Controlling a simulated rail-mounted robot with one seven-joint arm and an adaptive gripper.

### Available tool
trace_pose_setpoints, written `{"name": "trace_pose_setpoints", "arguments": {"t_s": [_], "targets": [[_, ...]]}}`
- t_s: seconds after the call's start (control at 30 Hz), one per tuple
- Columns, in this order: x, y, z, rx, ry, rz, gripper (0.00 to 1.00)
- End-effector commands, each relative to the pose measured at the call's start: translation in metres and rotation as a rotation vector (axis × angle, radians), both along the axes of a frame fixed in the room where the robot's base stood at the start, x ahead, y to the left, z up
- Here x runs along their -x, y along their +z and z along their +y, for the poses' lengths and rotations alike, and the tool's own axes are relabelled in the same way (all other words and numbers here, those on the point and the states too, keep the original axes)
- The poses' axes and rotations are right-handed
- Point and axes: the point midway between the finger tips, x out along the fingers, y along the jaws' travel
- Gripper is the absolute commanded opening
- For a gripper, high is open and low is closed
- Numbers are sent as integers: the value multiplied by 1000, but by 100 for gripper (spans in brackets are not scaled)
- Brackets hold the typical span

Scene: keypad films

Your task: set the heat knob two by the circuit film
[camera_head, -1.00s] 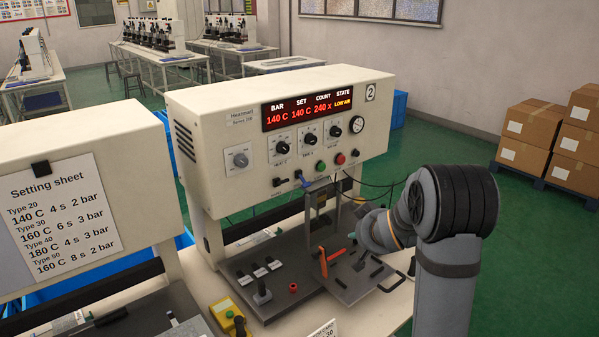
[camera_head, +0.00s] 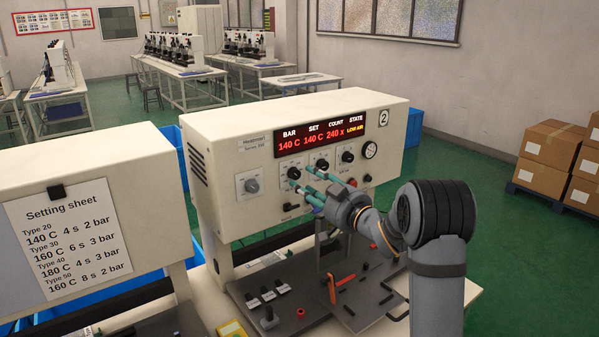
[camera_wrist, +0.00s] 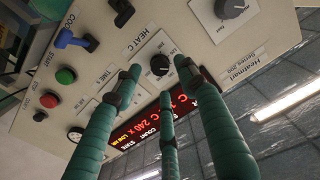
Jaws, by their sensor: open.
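The heat knob (camera_head: 294,172) is a black round knob on the cream press front, left of two similar black knobs. The wrist view shows the heat knob (camera_wrist: 160,65) by a "HEAT C" label. My gripper (camera_head: 301,181) is open, its green fingers pointing at the panel at this knob. In the wrist view the fingertips stand on either side of the knob, with a third finger below it; contact cannot be told. The display (camera_head: 319,133) reads BAR 140 C, SET 140 C, COUNT 240 x, STATE LOW AIR. I cannot identify the circuit film.
A large grey knob (camera_head: 251,186) is left of the heat knob. A setting sheet (camera_head: 68,232) on the left press lists heat, seconds and bar for Types 20 to 50. An orange-red handle (camera_head: 335,288) stands on the dark base below. A gauge (camera_head: 369,149) is at right.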

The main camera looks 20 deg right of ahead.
Motion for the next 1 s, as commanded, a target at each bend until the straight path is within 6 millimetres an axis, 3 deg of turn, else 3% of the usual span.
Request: {"name": "trace_pose_setpoints", "arguments": {"t_s": [0.1,0.3,0.63,1.0], "targets": [[-20,3,4,0,1,1,41],[-39,1,6,0,-1,1,41],[-42,0,7,1,-2,0,41],[-42,0,7,1,-2,0,19]]}}
